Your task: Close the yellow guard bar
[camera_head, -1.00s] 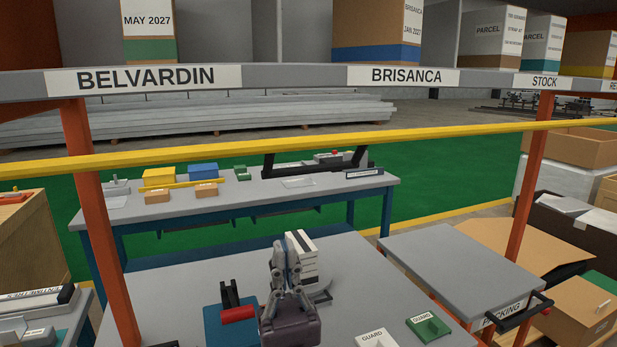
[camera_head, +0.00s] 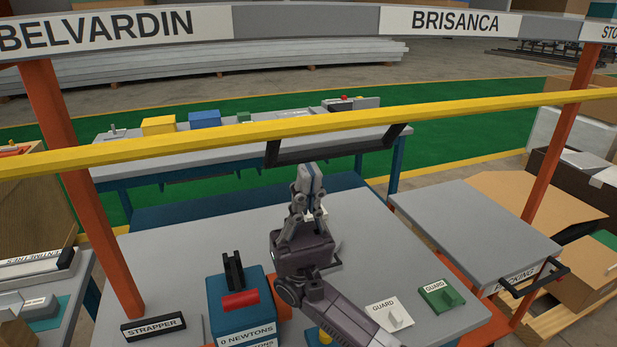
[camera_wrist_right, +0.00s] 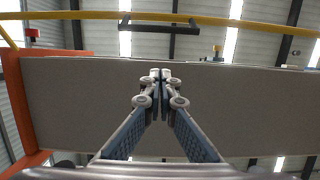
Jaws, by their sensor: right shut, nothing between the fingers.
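The yellow guard bar (camera_head: 215,135) spans the whole head view, sloping up to the right, in front of two orange posts. A black handle (camera_head: 340,147) hangs from its middle. In the wrist view the bar (camera_wrist_right: 80,15) runs along the top, and the handle (camera_wrist_right: 160,27) hangs from it ahead of the fingers. My right gripper (camera_head: 310,175) is shut and empty, pointing away over the grey bench. Its fingertips are just below the handle in the head view, with a gap visible in the wrist view (camera_wrist_right: 160,75). My left gripper is out of view.
On the grey bench (camera_head: 180,270) stand a blue block with a red part (camera_head: 240,300), a STRAPPER plate (camera_head: 153,327) and two GUARD plates, white (camera_head: 390,312) and green (camera_head: 441,296). A grey PACKING table (camera_head: 475,230) stands at the right.

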